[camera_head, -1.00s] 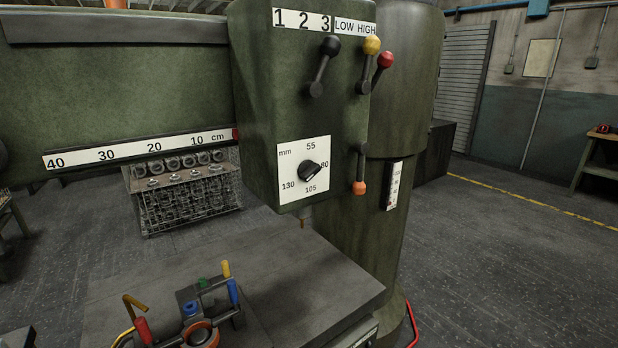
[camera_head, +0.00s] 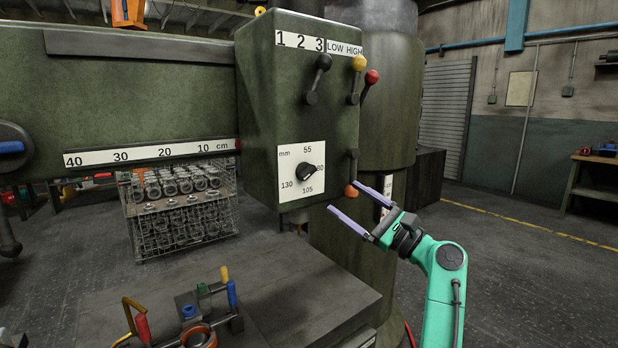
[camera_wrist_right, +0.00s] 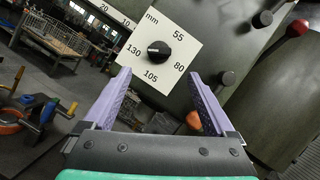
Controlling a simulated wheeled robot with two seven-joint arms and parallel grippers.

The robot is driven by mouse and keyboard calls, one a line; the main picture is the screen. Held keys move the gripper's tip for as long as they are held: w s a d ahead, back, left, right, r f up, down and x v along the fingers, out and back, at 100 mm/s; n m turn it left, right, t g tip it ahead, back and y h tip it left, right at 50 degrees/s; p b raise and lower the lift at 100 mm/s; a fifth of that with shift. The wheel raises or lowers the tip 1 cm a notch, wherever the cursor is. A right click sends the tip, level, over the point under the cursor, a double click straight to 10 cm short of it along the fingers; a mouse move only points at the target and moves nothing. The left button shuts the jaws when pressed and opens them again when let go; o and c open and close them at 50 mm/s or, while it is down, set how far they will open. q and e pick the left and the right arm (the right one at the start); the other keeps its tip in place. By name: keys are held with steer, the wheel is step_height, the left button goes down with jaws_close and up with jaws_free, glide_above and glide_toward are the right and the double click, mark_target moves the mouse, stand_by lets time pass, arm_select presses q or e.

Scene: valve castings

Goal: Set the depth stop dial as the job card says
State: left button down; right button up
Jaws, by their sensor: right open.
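The depth stop dial is a black knob (camera_head: 306,170) on a white plate (camera_head: 288,190) marked mm, 55, 80, 105 and 130, on the green drill head (camera_head: 262,110). The knob (camera_wrist_right: 159,51) is ahead of the fingertips in the right wrist view. My right gripper (camera_head: 345,197) is open and empty, right of and below the dial, apart from it. Its two lilac fingers also show in the wrist view (camera_wrist_right: 160,73). My left gripper is out of view. No readable job card shows.
An orange-tipped lever (camera_head: 351,190) hangs close to my right fingers. Black, yellow (camera_head: 359,63) and red levers are higher up. A clamp fixture (camera_head: 205,310) stands on the drill table (camera_head: 300,284) below. A wire crate of castings (camera_head: 181,222) stands behind.

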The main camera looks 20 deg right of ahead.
mark_target(311, 175)
steer(key=p+x, duration=0.3)
steer(key=x, duration=0.8)
steer(key=shift+w+a+r, duration=0.1)
steer(key=shift+w+a, duration=0.15)
steer(key=shift+w, duration=0.05)
steer(key=c, duration=1.4)
